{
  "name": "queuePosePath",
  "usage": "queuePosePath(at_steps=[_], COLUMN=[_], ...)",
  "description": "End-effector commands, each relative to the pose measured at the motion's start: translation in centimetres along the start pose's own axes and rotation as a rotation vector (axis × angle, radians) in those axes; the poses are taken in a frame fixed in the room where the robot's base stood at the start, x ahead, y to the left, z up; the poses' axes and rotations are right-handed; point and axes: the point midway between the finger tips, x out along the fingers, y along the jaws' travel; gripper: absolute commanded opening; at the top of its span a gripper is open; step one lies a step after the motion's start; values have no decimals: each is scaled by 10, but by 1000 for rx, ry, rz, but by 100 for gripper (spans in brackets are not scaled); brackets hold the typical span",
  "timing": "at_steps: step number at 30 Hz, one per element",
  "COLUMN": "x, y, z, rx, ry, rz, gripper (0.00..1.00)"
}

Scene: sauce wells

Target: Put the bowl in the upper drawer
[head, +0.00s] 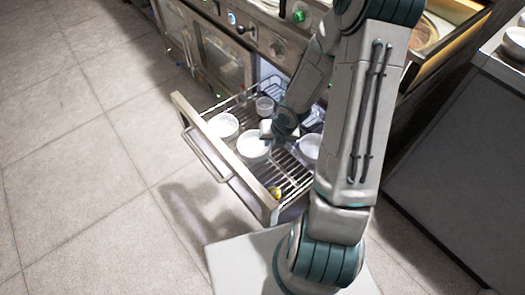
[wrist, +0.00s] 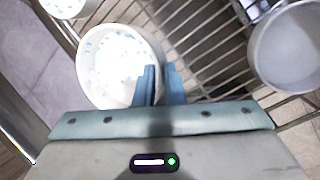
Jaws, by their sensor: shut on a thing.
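A white bowl (head: 252,148) is at the middle of the pulled-out wire-rack drawer (head: 187,118). My gripper (head: 268,133) reaches down over the drawer beside this bowl. In the wrist view, its two blue fingers (wrist: 160,84) are closed on the right rim of the white bowl (wrist: 115,62), one finger inside and one outside. The bowl looks upright, with pale speckles inside. I cannot tell whether it rests on the wires or hangs just above them.
Another white bowl (head: 222,126) sits left of it in the drawer, and one (head: 311,146) to the right, partly behind my arm. A clear cup (head: 264,106) stands farther back. A small yellow thing (head: 275,192) is near the front corner. Another bowl (head: 515,41) stands on the right counter.

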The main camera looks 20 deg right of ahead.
Motion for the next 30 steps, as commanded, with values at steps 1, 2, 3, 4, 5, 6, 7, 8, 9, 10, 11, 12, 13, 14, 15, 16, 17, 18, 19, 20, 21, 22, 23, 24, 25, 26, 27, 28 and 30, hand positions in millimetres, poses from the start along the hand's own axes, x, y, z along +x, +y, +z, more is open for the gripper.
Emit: queuePosePath(at_steps=[1, 2, 3, 4, 5, 6, 7, 8, 9, 10, 11, 12, 13, 14, 15, 16, 17, 18, 19, 20, 21, 22, 23, 24, 25, 26, 27, 28, 30], x=[14, 18, 22, 25, 28, 30, 31, 32, 33, 34, 36, 39, 42, 46, 52, 57, 62, 67, 70, 71, 72, 72, 71, 70, 70, 70, 70, 71, 71], y=[6, 10, 14, 16, 18, 21, 22, 23, 24, 24, 24, 23, 22, 21, 20, 19, 18, 16, 15, 15, 15, 15, 15, 15, 15, 15, 15, 15, 15], z=[2, 4, 7, 8, 10, 11, 12, 13, 13, 13, 13, 12, 11, 10, 8, 6, 5, 4, 3, 3, 3, 3, 3, 4, 4, 4, 3, 3, 3], rx=[-5, -4, -4, -3, -2, -2, -1, 0, 1, 1, 1, 1, 1, 1, 2, 2, 1, 1, 2, 1, 1, 1, 1, 1, 1, 1, 1, 1, 1], ry=[0, 1, 1, 1, 1, 0, -1, -1, -1, 0, 0, 1, 2, 2, 3, 2, 2, 2, 2, 2, 1, 0, 0, 0, 0, 1, 1, 1, 1], rz=[1, 1, 1, 0, 1, 1, 0, 0, 0, 0, 0, 0, -1, -1, -1, -1, 0, 0, -1, -1, -1, -1, -1, -1, -1, -1, -1, -1, -1], gripper=[0, 0, 0, 0, 0, 0, 0, 0, 0, 0, 0, 0, 0, 0, 0, 0, 0, 0, 0, 0, 0, 0, 0, 0, 0, 0, 0, 0, 20])
